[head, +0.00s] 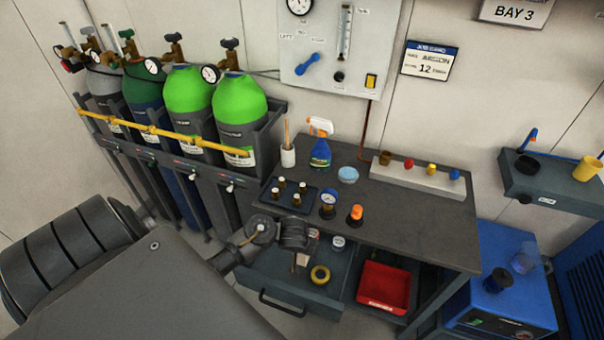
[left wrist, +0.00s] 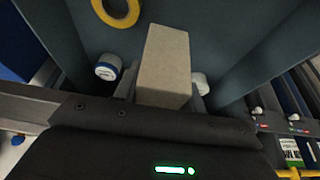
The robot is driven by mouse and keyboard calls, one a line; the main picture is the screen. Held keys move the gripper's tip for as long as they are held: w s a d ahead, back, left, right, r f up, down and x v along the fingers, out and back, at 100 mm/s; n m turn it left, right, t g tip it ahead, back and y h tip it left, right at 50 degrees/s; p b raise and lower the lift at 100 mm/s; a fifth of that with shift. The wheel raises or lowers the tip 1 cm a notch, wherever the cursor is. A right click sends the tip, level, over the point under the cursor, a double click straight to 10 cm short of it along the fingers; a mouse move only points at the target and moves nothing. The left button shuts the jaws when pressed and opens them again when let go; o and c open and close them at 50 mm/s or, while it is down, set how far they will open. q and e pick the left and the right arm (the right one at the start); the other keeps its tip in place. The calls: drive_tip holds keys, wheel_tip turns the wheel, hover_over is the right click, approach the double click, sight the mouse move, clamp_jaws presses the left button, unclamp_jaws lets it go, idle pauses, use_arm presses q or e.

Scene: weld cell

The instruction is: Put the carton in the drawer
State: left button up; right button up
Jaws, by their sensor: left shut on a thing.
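The carton (left wrist: 165,62) is a plain tan box, held between the fingers of my left gripper (left wrist: 165,98) in the left wrist view. In the head view my left gripper (head: 300,252) reaches over the pulled-out drawer (head: 270,274) under the bench. Only a small part of the carton (head: 302,259) shows there below the gripper. The carton is over or inside the drawer; I cannot tell whether it touches the floor of it. My right gripper is not in view.
A yellow tape roll (head: 320,274) and a white-lidded jar (head: 338,243) are in the drawer. A red bin (head: 384,288) sits right of it. The bench top (head: 400,222) above holds a spray bottle (head: 320,150) and a tray of small bottles. Gas cylinders (head: 240,110) stand left.

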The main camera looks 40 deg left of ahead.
use_arm(q)
drive_tip(key=shift+w+a+f, duration=0.15)
drive_tip(key=shift+w+f, duration=0.15)
drive_tip(key=shift+f, duration=0.05)
drive_tip(key=shift+w+a+f, duration=0.15)
drive_tip(key=shift+f, duration=0.2)
wheel_tip(320, 180, down, 3)
drive_tip(key=shift+w+a+r+b, duration=0.1)
drive_tip(key=shift+a+r+b, duration=0.1)
drive_tip(key=shift+b, duration=0.7)
drive_tip(key=shift+f, duration=0.4)
drive_tip(key=shift+d, duration=0.1)
